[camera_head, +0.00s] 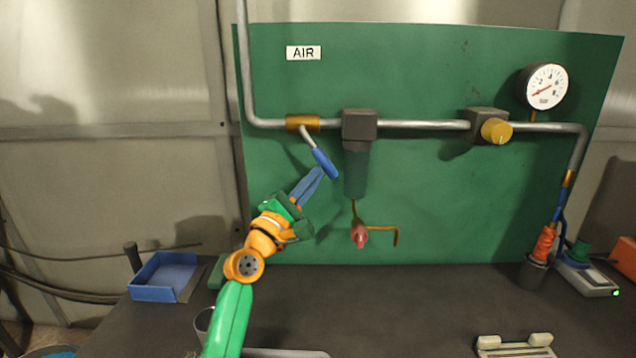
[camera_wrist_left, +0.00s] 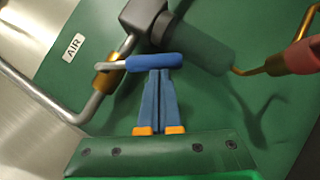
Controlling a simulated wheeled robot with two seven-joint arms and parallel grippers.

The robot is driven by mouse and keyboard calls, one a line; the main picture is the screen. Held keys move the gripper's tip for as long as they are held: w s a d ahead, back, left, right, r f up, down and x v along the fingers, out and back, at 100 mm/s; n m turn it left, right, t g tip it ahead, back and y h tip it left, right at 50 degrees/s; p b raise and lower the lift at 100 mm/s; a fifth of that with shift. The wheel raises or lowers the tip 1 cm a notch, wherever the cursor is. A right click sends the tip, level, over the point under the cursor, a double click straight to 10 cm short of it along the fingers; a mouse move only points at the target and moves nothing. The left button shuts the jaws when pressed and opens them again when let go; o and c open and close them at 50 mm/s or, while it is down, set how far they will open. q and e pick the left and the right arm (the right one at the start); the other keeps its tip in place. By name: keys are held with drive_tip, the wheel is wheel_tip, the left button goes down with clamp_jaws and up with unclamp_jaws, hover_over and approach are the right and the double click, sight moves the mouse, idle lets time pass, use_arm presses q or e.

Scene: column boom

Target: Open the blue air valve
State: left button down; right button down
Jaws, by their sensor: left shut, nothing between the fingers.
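The air valve has a brass body (camera_head: 303,122) on the grey pipe, under the AIR label. Its blue-gripped lever (camera_head: 325,163) slants down to the right from the body. My left gripper (camera_head: 318,172) is shut with nothing between its fingers, its tips right at the lever's blue grip. In the left wrist view the fingertips (camera_wrist_left: 160,74) meet or nearly meet the underside of the blue grip (camera_wrist_left: 154,62); I cannot tell whether they touch. My right gripper is not in view.
A dark filter unit (camera_head: 360,125) with a bowl hangs just right of the lever. A yellow regulator knob (camera_head: 496,131) and a gauge (camera_head: 546,86) are farther right. A red-handled drain (camera_head: 360,236) hangs below. A blue tray (camera_head: 165,278) sits at the bench's left.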

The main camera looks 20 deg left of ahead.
use_arm(q)
drive_tip(key=shift+d+r+n+t+y, duration=0.15)
drive_tip(key=shift+n+t+y, duration=0.15)
drive_tip(key=shift+n, duration=0.3)
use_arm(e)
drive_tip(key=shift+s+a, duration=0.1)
